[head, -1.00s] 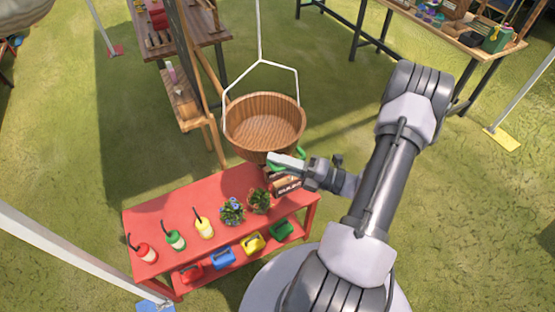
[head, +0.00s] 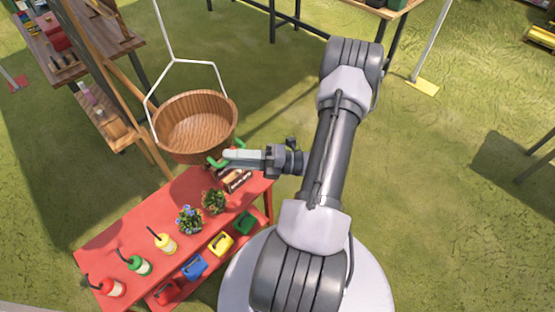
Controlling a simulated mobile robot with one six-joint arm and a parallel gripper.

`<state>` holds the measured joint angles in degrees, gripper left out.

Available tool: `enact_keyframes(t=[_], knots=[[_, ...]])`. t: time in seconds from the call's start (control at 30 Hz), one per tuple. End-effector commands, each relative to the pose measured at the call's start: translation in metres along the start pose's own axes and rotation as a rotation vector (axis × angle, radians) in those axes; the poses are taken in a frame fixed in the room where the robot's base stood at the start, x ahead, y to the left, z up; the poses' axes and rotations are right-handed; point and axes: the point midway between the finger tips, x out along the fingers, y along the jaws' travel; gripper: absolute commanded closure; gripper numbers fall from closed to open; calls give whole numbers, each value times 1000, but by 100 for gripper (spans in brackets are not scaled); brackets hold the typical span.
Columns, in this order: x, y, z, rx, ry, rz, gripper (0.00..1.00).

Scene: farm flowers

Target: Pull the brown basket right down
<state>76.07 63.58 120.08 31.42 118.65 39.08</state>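The brown wooden basket (head: 194,125) hangs upright and looks empty. A white forked hanger (head: 184,62) holds it by both sides, on a line that runs up out of view. My gripper (head: 228,154) is at the basket's lower right side in the picture, with its green fingers spread apart on either side of a pale block. I see nothing held between them. The fingertips overlap the edge of the basket; I cannot tell whether they touch it.
A red table (head: 130,232) below holds potted flowers (head: 190,220), several bottles and a small box (head: 236,178); coloured cans sit on its lower shelf. A wooden easel (head: 112,85) stands close left of the basket. Open grass lies to the right.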

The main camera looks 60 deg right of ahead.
Motion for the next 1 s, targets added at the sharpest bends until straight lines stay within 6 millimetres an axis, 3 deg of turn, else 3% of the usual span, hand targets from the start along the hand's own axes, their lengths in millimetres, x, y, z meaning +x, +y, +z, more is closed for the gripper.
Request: enact_keyframes(t=[0.3, 0.5, 1.0], knots=[[-87, 0, 0, -1, -5, -1, 66], [-125, 0, 0, 0, -1, 0, 66], [-133, 0, -1, 1, 1, -1, 66]])
